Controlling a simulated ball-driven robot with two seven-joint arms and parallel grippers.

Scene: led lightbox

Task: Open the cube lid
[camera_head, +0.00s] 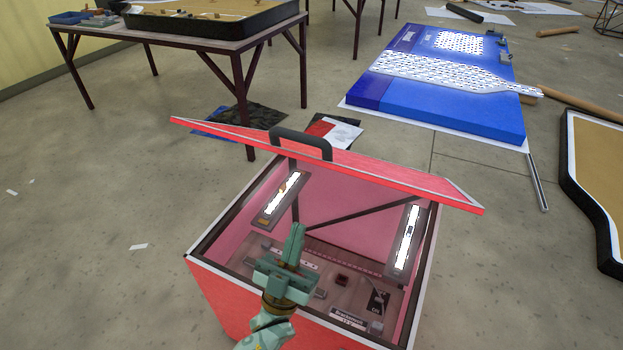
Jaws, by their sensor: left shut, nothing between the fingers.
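A red cube box (240,295) stands on the floor at the bottom centre. Its red lid (380,172) with a dark handle (300,138) is raised and tilted above the box, so the opening shows. Inside are two lit LED strips (407,237), a small dark block, and a labelled switch panel (352,318). My left gripper (295,240) is shut and empty, over the front part of the opening, below and in front of the handle. It looks apart from the handle. My right gripper is not in view.
A table (180,38) with a dark tray stands at the back left. A blue board (450,95) lies at the back right, and a black-edged tan board (600,180) at the right edge. Sheets (335,130) lie behind the box. The floor at left is mostly clear.

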